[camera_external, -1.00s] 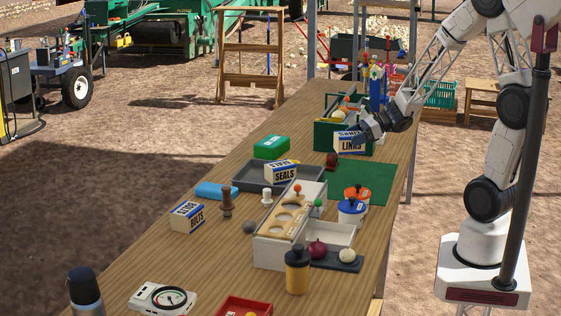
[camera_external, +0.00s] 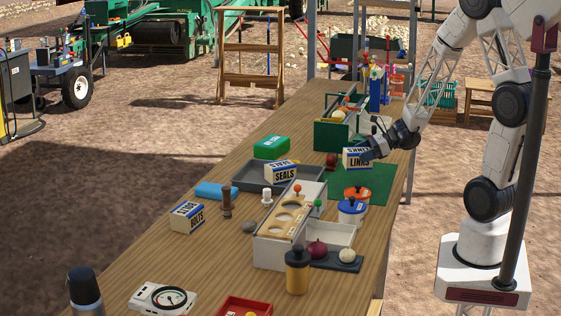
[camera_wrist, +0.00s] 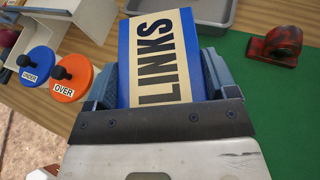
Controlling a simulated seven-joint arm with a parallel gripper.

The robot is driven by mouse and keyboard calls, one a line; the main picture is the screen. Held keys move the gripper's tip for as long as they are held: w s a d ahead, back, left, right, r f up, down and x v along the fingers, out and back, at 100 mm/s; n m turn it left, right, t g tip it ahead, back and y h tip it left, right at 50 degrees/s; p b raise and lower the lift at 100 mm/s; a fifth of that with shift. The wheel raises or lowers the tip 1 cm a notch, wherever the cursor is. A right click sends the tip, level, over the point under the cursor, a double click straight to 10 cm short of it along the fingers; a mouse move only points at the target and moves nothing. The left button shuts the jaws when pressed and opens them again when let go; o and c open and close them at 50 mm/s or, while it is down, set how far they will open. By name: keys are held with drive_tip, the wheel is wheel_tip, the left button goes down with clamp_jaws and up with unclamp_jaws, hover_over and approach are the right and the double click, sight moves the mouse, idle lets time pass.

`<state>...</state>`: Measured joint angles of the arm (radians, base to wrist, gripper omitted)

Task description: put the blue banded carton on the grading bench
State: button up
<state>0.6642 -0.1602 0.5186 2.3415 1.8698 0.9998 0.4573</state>
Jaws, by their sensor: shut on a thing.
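My gripper (camera_external: 369,150) is shut on a white and blue carton marked LINKS (camera_external: 355,160), which it holds over the far part of the green mat. In the wrist view the LINKS carton (camera_wrist: 157,40) sits between both fingers, with a pale lettered face and blue sides; I cannot tell its exact height. Two similar cartons with blue bands stand on the wooden bench (camera_external: 160,255): the SEALS carton (camera_external: 281,173) at the grey tray, and the BOLTS carton (camera_external: 187,216) at the left edge.
The green mat (camera_external: 375,185) has bare room. Near it are a dark red stamp (camera_wrist: 275,47), an orange-lidded pot (camera_external: 357,193) and a blue-lidded pot (camera_external: 351,211). A green toolbox (camera_external: 328,137) stands behind; a white box with a holed wooden top (camera_external: 270,250) is in front.

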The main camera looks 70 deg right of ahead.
sight(362, 165)
drive_tip(key=shift+f, duration=0.15)
drive_tip(key=shift+f, duration=2.25)
drive_tip(key=shift+f, duration=0.1)
drive_tip(key=shift+f, duration=1.65)
drive_tip(key=shift+f, duration=0.2)
drive_tip(key=o, duration=1)
drive_tip(key=shift+s+r, duration=0.1)
drive_tip(key=shift+r, duration=0.15)
drive_tip(key=shift+v, duration=5.9)
